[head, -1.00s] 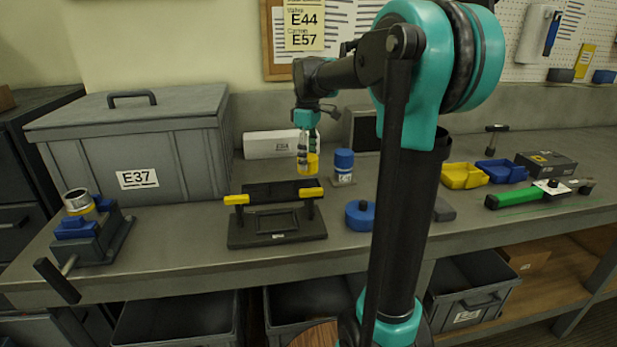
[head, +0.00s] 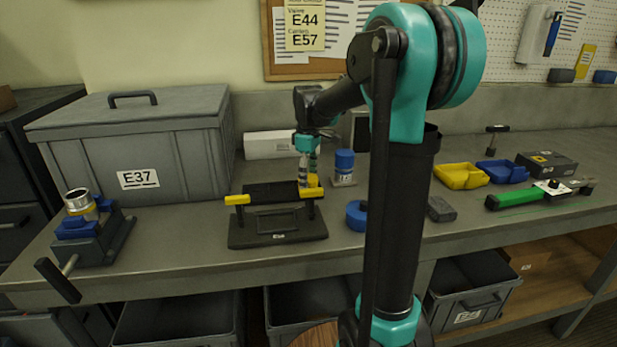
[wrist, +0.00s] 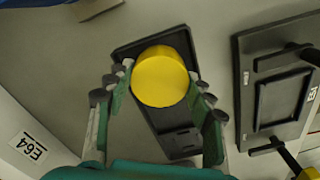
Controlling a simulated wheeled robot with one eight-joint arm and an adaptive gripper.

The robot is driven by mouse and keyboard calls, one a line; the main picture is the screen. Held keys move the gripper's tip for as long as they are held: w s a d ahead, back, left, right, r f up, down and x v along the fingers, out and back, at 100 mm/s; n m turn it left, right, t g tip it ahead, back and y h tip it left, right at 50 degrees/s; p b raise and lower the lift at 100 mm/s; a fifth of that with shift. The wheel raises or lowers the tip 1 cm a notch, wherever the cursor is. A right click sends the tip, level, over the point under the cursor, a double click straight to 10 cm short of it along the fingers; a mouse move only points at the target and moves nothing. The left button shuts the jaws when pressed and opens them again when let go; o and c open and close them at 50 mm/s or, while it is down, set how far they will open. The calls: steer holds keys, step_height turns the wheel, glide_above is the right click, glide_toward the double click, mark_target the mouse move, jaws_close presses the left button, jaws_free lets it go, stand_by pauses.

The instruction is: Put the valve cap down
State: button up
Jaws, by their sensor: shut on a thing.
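The valve cap, a yellow round piece (wrist: 160,78), sits between the fingers of my gripper (wrist: 164,88) in the wrist view. My gripper is shut on it. Beneath it lies a dark shallow tray (wrist: 176,142). I cannot tell whether the cap touches the tray. In the head view my gripper (head: 309,172) points down behind the black stand with yellow ends (head: 278,226), and the cap (head: 313,181) shows low between the fingers, partly hidden by the stand. The tray is hidden there.
A blue-topped container (head: 344,163) stands just right of my gripper, and a blue round piece (head: 356,216) lies nearer the front. A white box (head: 270,145) is behind. A big grey bin (head: 180,165) and a vise-like fixture (head: 95,235) are left.

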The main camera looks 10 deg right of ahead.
steer(key=o, duration=1.1)
steer(key=shift+r, duration=0.1)
step_height(320, 180, up, 12)
steer(key=shift+r, duration=0.1)
steer(key=shift+s, duration=0.1)
